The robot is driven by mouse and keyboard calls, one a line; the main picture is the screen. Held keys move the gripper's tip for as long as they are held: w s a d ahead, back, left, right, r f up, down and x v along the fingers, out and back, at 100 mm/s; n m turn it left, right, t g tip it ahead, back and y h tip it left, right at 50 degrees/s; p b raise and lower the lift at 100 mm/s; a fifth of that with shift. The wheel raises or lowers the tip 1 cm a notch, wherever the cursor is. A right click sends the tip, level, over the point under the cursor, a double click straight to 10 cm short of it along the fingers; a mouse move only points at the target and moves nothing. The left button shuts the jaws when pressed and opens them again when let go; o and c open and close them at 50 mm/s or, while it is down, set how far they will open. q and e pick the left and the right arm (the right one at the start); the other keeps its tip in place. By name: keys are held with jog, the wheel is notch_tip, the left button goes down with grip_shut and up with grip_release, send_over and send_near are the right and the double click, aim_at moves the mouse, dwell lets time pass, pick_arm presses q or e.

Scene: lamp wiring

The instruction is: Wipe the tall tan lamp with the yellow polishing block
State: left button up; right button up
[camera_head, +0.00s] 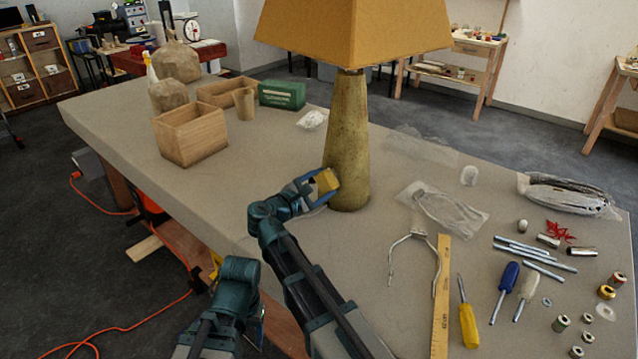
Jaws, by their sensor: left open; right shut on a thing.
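The tall tan lamp (348,140) stands upright on the workbench, with a tapered mottled base and a wide tan shade (352,32). My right gripper (318,187) is shut on the small yellow polishing block (327,181). It holds the block at the left side of the lamp base, low down. The block seems to touch the base, but I cannot tell for certain. My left gripper (258,322) is open and empty near the bench's front edge, low in the view and partly hidden by its own arm.
Wooden boxes (190,135), paper bags and a green box (282,95) stand at the back left. A metal harp (414,262), wooden ruler (441,295), screwdrivers (467,315), rods and small fittings lie on the right.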

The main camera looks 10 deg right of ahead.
jog(key=shift+s+d, duration=0.6)
jog(key=shift+s, duration=0.15)
jog(key=shift+s+d, duration=0.55)
jog(key=shift+s, duration=0.2)
jog(key=shift+f+b, duration=0.45)
jog(key=shift+w+a, duration=1.25)
jog(key=shift+w, duration=0.15)
jog(key=shift+w, duration=0.1)
jog(key=shift+w+a, duration=0.5)
jog(key=shift+w, duration=0.2)
jog(key=shift+w+a, duration=0.5)
jog(key=shift+w, duration=0.2)
jog(key=shift+s+r, duration=0.1)
jog(key=shift+s+d, duration=1.15)
jog(key=shift+s, duration=0.2)
